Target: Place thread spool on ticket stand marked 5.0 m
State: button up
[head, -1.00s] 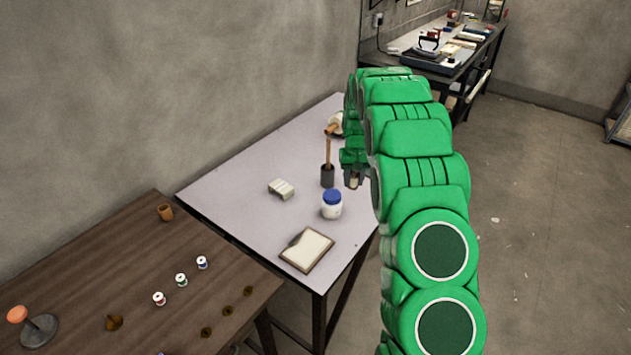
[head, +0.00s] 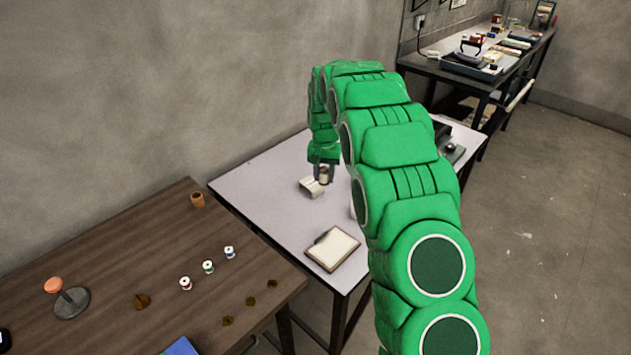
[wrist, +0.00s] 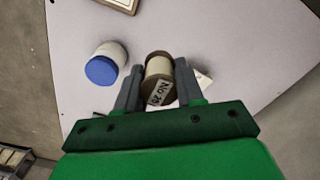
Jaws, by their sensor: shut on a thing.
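My gripper (head: 324,174) is shut on a thread spool. In the wrist view my gripper (wrist: 158,92) has one grey finger on each side of the spool (wrist: 159,72). The spool has pale thread, brown ends and a label that seems to read "No 20". In the head view the gripper is over the pale table, close to a small cream-white block (head: 309,189). I cannot tell whether they touch. A white card (wrist: 204,79) shows partly behind the right finger in the wrist view. No "5.0 m" mark is readable.
A blue-lidded jar (wrist: 104,63) is left of the gripper in the wrist view. A framed pad (head: 332,249) lies on the pale table (head: 255,190). The brown table (head: 110,255) holds three small spools (head: 208,267), a brown cup (head: 197,200) and an orange-topped stand (head: 60,292).

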jog(key=w+f, duration=0.1)
jog(key=w, duration=0.1)
send_over(317, 186)
jog(key=s, duration=0.1)
notch_tip(317, 186, down, 7)
jog(key=shift+d+f, duration=0.1)
jog(key=shift+d, duration=0.05)
jog(key=shift+w+f, duration=0.2)
jog(key=shift+f, duration=0.25)
jog(key=shift+w, duration=0.1)
jog(key=shift+w+f, duration=0.15)
jog(key=shift+f, duration=1.55)
jog(key=shift+f, duration=0.1)
